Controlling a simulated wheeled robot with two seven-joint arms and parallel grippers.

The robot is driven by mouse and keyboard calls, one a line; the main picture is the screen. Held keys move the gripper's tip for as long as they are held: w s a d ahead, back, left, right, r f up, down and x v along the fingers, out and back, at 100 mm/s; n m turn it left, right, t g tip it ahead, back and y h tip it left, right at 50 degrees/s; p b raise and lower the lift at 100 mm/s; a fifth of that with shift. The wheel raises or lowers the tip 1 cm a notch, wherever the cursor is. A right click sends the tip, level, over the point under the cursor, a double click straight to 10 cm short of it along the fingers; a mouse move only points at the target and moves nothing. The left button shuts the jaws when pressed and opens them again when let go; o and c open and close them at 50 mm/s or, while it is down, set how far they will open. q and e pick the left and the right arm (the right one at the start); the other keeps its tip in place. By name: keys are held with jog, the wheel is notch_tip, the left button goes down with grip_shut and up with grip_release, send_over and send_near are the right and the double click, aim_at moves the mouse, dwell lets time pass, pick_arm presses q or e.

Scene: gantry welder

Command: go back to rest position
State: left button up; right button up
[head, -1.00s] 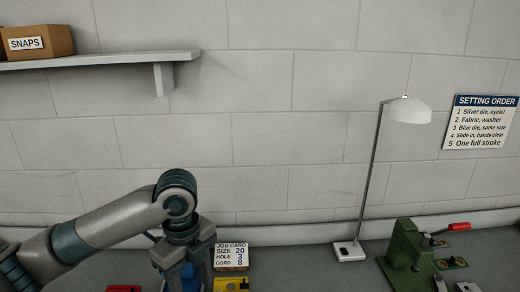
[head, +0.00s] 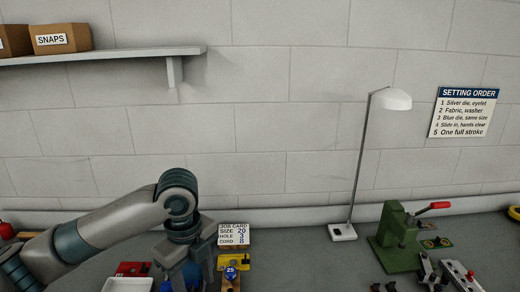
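My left arm comes in from the lower left in the head view, its wrist bent downward. My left gripper (head: 188,276) points down at the bench at the lower edge of the picture. A blue thing shows at the gripper, and I cannot tell whether it is held or stands behind. The fingertips are hidden or cut off, so open or shut is unclear.
The job card (head: 233,235), a yellow block (head: 236,262) and a white tray (head: 128,285) are close to my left gripper. A desk lamp (head: 342,232) and a green press (head: 398,240) stand to the right. The bench between card and lamp is clear.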

pick_arm(q)
jog(key=s+d+f+n+t+h, duration=0.15)
jog(key=s+d+f+n, duration=0.3)
jog(key=f, duration=0.45)
jog(key=s+d+f+n+t+h, duration=0.1)
jog(key=s+d+f+n+h, duration=0.25)
jog(key=f+n, duration=0.35)
jog(key=s+a+f+n+y, duration=0.3)
jog(key=s+a+f+n, duration=0.3)
jog(key=s+a, duration=0.25)
jog(key=s+a+f+n+y, duration=0.2)
jog(key=s+a+f+n, duration=0.5)
jog(key=s, duration=0.3)
notch_tip(320, 180, down, 34)
jog(key=s+r+m+b, duration=0.1)
jog(key=m+b, duration=0.1)
jog(key=b, duration=0.4)
jog(key=s+a+f+g+b, duration=0.1)
jog(key=s+a+f+b, duration=0.1)
jog(key=s+f, duration=0.7)
jog(key=s+a+f+b, duration=0.2)
jog(key=s+f+b, duration=0.2)
jog(key=s+f, duration=0.5)
notch_tip(320, 180, down, 6)
jog(key=shift+r+g, duration=0.2)
jog(key=shift+g, duration=0.15)
